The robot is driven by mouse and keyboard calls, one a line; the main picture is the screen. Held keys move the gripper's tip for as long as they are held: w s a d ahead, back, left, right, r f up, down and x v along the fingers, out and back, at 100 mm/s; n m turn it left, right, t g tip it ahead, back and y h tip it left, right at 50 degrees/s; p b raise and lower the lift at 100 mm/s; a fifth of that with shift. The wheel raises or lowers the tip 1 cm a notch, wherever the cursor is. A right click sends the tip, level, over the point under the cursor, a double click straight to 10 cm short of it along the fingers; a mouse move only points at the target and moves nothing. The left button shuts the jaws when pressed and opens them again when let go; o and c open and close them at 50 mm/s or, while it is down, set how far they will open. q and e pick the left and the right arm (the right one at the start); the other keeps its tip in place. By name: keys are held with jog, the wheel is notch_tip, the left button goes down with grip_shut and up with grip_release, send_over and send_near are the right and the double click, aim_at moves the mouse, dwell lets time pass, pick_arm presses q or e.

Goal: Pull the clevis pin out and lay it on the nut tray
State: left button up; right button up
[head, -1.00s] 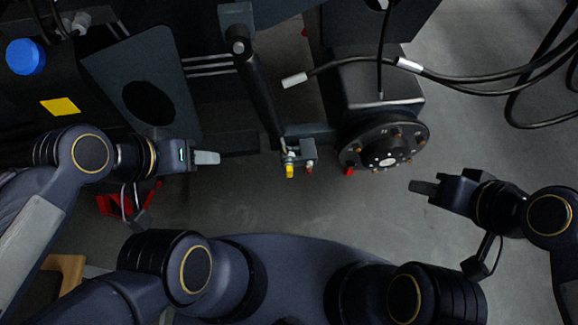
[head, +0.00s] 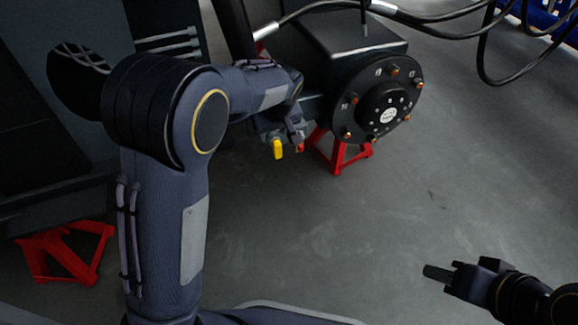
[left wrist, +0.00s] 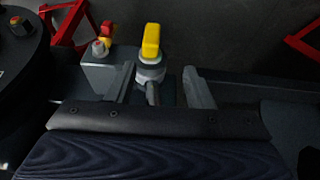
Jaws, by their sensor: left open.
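A yellow-tabbed pin (head: 278,149), which I take for the clevis pin, shows at the end of the dark cylinder on the chassis. In the left wrist view its yellow tab (left wrist: 151,41) stands above a grey collar and metal shank. My left gripper (left wrist: 163,88) is open, with one finger on each side of the shank; I cannot tell whether either touches it. In the head view my left arm covers most of this gripper (head: 281,128). My right gripper (head: 440,272) hangs over bare floor at the lower right, its finger gap unclear. I see no nut tray.
A red-tipped fitting (left wrist: 99,47) sits on a bracket close beside the pin. The round wheel hub (head: 388,112) is to the right, with a red stand (head: 338,152) under it. Black cables (head: 470,30) hang at upper right. The floor in front is clear.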

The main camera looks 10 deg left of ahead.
aim_at(278, 144)
pick_arm(q)
jog(key=shift+w+d+f+y+b, duration=0.15)
jog(key=shift+w+d+f, duration=0.15)
jog(key=shift+f, duration=0.25)
jog(key=shift+w+d+f+y+b, duration=0.15)
jog(key=shift+d+f, duration=0.2)
jog(key=shift+f, duration=0.15)
jog(key=b+x, duration=0.3)
jog(key=x, duration=0.4)
jog(key=shift+w+f, duration=0.1)
jog(key=shift+w, duration=0.1)
pick_arm(e)
jog(key=f, duration=0.4)
jog(key=shift+s+f, duration=0.4)
pick_arm(q)
grip_shut()
